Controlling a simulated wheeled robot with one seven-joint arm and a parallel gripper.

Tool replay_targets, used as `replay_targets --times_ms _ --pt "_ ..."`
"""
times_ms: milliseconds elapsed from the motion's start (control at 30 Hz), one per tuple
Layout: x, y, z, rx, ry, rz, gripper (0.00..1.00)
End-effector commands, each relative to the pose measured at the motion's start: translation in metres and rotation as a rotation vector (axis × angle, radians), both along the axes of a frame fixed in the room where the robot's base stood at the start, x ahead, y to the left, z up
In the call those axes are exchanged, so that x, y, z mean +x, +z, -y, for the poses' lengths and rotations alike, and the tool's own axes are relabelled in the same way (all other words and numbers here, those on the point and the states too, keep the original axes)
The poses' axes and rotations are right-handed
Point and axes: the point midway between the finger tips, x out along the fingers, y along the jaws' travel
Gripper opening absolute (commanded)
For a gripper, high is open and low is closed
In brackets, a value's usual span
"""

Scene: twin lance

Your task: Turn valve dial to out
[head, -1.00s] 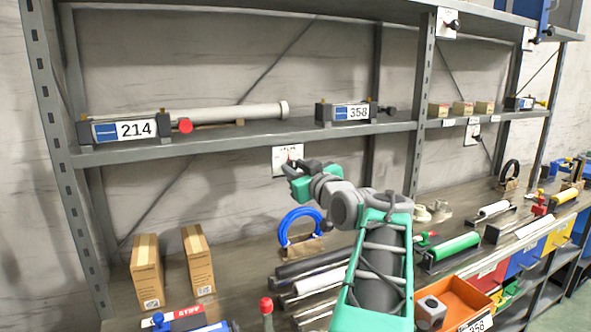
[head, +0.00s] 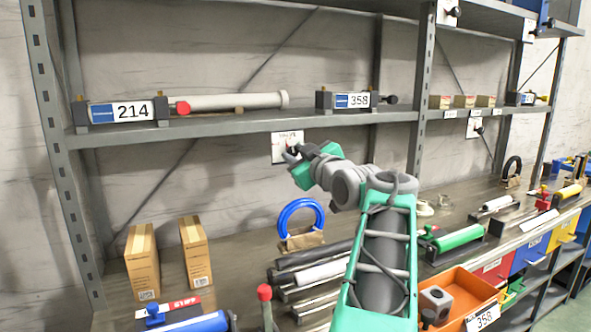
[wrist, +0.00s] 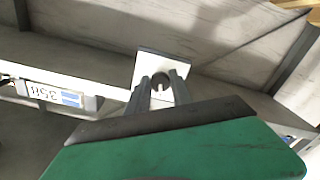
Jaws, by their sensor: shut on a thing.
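The valve dial is a small dark knob on a white wall plate (head: 278,157), under the shelf in the head view. The lettering on the plate is too small to read. In the wrist view the white plate (wrist: 180,66) stands tilted beyond my fingers, with the dial (wrist: 158,87) between the fingertips. My gripper (head: 291,153) reaches up to the plate from the right. It also shows in the wrist view (wrist: 159,90), its grey fingers shut on the dial. The fingers hide much of the dial, so its pointing direction cannot be told.
The shelf (head: 240,126) runs just above the plate and carries units labelled 214 (head: 131,112) and 358 (head: 352,101). Below, the bench holds a blue ring (head: 300,204), two cardboard boxes (head: 196,252), several cylinders and an orange bin (head: 468,290).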

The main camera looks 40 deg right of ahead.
Motion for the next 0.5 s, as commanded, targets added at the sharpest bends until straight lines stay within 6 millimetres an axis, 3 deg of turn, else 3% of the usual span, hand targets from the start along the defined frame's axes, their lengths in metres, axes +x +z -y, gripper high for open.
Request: replay_targets --times_ms 67,500 --pt "0.0 -0.0094 0.0002 -0.068 0.0 -0.019 0.0" --pt "0.0 -0.0061 0.0012 -0.46 0.0 -0.136 0.0"
